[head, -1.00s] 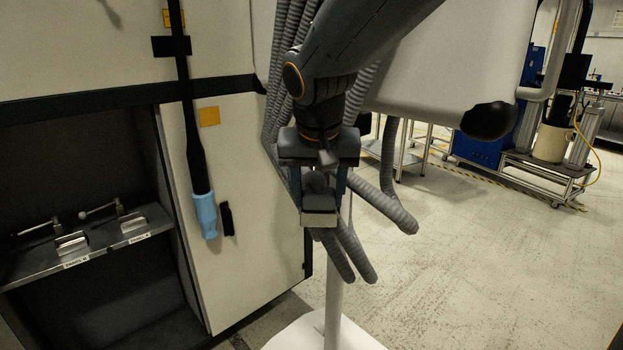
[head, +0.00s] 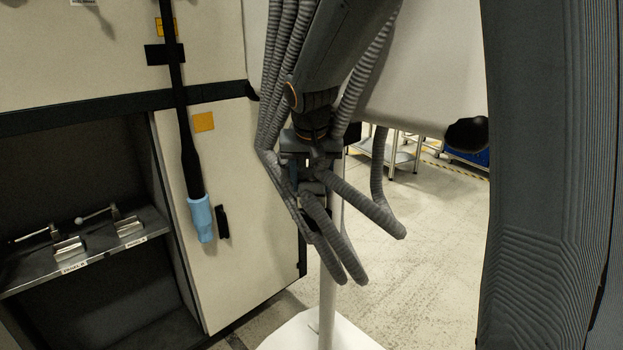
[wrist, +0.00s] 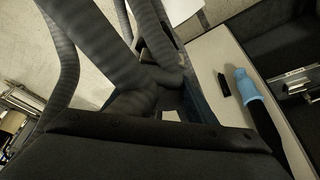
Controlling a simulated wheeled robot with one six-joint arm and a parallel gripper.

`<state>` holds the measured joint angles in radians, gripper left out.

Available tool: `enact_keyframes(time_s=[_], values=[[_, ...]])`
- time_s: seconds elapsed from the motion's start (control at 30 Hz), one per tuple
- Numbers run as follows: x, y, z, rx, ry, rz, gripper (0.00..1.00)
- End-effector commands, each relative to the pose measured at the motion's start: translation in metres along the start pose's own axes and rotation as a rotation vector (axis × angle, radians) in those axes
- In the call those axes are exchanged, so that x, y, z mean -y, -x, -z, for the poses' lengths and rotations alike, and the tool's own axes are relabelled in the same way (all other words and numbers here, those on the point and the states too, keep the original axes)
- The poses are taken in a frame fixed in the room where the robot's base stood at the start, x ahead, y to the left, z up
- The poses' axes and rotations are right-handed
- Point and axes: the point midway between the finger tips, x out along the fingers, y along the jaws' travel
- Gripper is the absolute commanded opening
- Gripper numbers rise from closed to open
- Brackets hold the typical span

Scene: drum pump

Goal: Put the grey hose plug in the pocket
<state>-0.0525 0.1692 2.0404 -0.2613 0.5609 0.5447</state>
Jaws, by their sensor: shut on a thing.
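My gripper (head: 308,188) hangs below the dark wrist in the middle of the head view, in front of a white pole. It is shut on a grey piece, taken as the grey hose plug, mostly hidden behind several ribbed grey hoses (head: 352,199) that pass across the fingers. In the wrist view these hoses (wrist: 98,45) also cover much of the gripper (wrist: 172,100). I cannot tell for certain which thing is the pocket; a small black piece (head: 222,221) is on the cabinet front, left of my gripper.
A black wand with a light blue end (head: 201,219) hangs on the beige cabinet (head: 245,200). A shelf (head: 85,262) with two clamp fixtures is at left. A large dark ribbed shape (head: 550,190) blocks the right side. Pale floor shows between.

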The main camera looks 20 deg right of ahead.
Motion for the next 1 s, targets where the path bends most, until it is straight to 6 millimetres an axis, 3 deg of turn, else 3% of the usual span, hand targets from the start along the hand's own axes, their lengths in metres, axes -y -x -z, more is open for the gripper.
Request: enact_keyframes(time_s=[0.8, 0.83, 0.9, 1.0], values=[[0.000, -0.012, -0.005, 0.000, 0.001, 0.000, 0.17], [0.000, -0.012, -0.006, 0.000, 0.001, 0.000, 0.56], [0.000, -0.012, -0.006, 0.000, 0.001, 0.000, 0.68], [0.000, -0.012, -0.006, 0.000, 0.000, 0.000, 0.70]])
